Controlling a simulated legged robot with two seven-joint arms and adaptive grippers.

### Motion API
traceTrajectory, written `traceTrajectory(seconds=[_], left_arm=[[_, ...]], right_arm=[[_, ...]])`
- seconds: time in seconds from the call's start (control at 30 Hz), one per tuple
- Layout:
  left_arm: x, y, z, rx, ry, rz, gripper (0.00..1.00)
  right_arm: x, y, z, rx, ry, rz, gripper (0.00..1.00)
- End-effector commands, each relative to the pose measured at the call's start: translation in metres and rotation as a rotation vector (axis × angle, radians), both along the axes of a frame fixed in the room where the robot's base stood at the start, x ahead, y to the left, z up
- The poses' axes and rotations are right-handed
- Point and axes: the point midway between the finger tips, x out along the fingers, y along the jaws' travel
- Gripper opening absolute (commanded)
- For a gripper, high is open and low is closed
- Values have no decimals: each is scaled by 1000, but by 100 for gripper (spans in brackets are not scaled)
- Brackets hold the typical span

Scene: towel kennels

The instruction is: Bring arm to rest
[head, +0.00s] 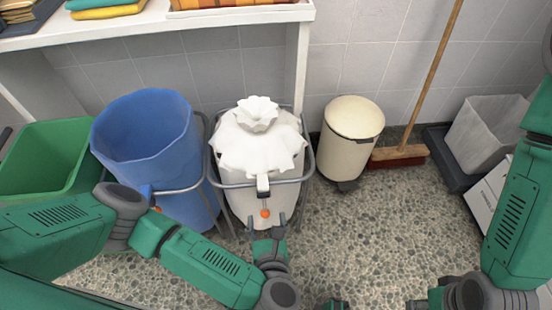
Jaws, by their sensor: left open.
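My left gripper (266,222) is open, with its two fingers pointing up in the picture. It is in front of the white bin (244,205), at its lower front, just below an orange knob (265,213) on a pale lever. I see nothing between the fingers; whether they touch the bin I cannot tell. My left arm bends along the bottom left of the head view. My right arm comes in at the right edge and runs down to the bottom edge. My right gripper is not clearly seen; only small green and dark parts show at the bottom edge.
A blue bin (150,130) in a metal frame and a green bin (45,160) stand left. A cream pedal bin (350,140), a broom (398,156) and a grey tub (487,135) stand along the wall. Speckled floor is clear at centre right.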

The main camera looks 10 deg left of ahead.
Motion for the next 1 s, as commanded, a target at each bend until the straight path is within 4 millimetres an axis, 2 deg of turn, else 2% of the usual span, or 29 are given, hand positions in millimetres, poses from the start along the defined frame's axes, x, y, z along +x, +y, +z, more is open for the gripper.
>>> traceTrajectory(seconds=[0.17,0.27,0.37,0.47,0.5,0.6,0.67,0.77,0.9,0.97,1.0], left_arm=[[0,0,0,2,0,-4,55],[2,-12,7,30,11,-79,55],[0,-43,20,134,44,-311,55],[-15,-81,34,351,73,-681,55],[-27,-92,37,465,79,-849,55],[-59,-96,36,788,81,-1250,55],[-78,-83,31,993,79,-1477,55],[-103,-36,25,1335,85,-1834,55],[-120,63,31,1734,139,-2282,55],[-123,100,39,1836,171,-2428,55],[-125,122,46,-1880,-192,2507,55]], right_arm=[[0,0,0,0,0,0,45],[0,0,2,0,0,0,45],[0,0,8,0,1,0,45],[0,0,17,0,1,0,45],[0,0,21,0,1,0,45],[0,0,29,0,1,0,45],[0,0,34,0,1,0,45],[0,0,43,0,1,0,45],[0,0,53,0,1,0,45],[0,0,56,0,1,0,45],[0,0,57,0,1,0,45]])
